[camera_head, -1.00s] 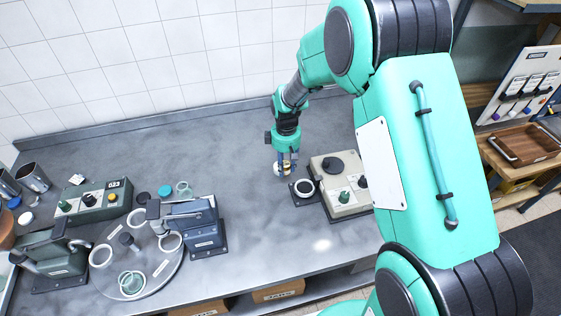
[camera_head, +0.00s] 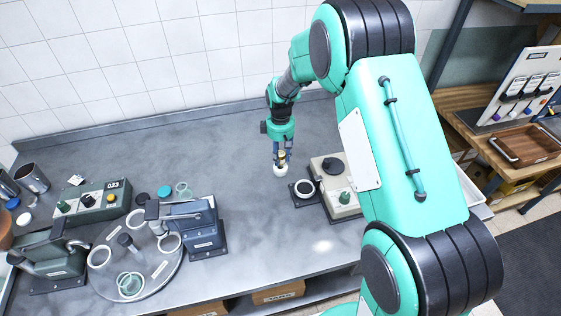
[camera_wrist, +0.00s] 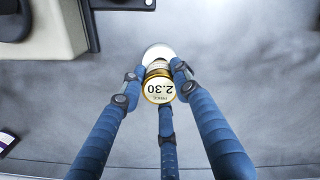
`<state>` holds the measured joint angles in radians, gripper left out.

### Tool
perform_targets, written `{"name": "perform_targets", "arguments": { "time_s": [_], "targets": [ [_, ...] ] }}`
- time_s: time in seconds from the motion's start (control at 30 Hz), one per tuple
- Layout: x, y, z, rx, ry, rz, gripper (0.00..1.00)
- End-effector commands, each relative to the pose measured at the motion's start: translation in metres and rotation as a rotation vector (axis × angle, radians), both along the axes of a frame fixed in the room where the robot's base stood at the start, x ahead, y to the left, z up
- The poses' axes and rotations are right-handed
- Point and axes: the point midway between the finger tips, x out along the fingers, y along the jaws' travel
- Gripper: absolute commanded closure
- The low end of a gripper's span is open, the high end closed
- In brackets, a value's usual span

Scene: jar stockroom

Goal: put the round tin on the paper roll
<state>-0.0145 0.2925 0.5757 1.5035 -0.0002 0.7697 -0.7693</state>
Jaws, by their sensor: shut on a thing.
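The round tin (camera_wrist: 158,90) has a gold rim and a pale lid marked 2.30. It sits between the fingertips of my gripper (camera_wrist: 157,74), which is shut on it. The tin also shows as a small gold spot in the head view (camera_head: 281,156). A white round thing, which looks like the paper roll (camera_wrist: 158,50), lies just beyond the tin in the wrist view and under the fingertips in the head view (camera_head: 280,170). The tin covers part of it. I cannot tell whether they touch.
A round tray (camera_head: 110,283) with rings and a blue-grey device (camera_head: 190,224) stand to the left. The counter (camera_head: 235,150) between is clear.

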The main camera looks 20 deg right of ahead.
Motion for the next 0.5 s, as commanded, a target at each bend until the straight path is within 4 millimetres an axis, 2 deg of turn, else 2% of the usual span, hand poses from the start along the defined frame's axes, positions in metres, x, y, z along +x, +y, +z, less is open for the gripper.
{"name": "perform_targets", "arguments": {
  "time_s": [0.23, 0.5],
  "targets": [
    [-0.001, 0.000, -0.028, -0.001, 0.002, 0.000, 0.95],
    [0.000, 0.000, -0.030, 0.000, 0.000, 0.000, 0.95]
  ]
}}
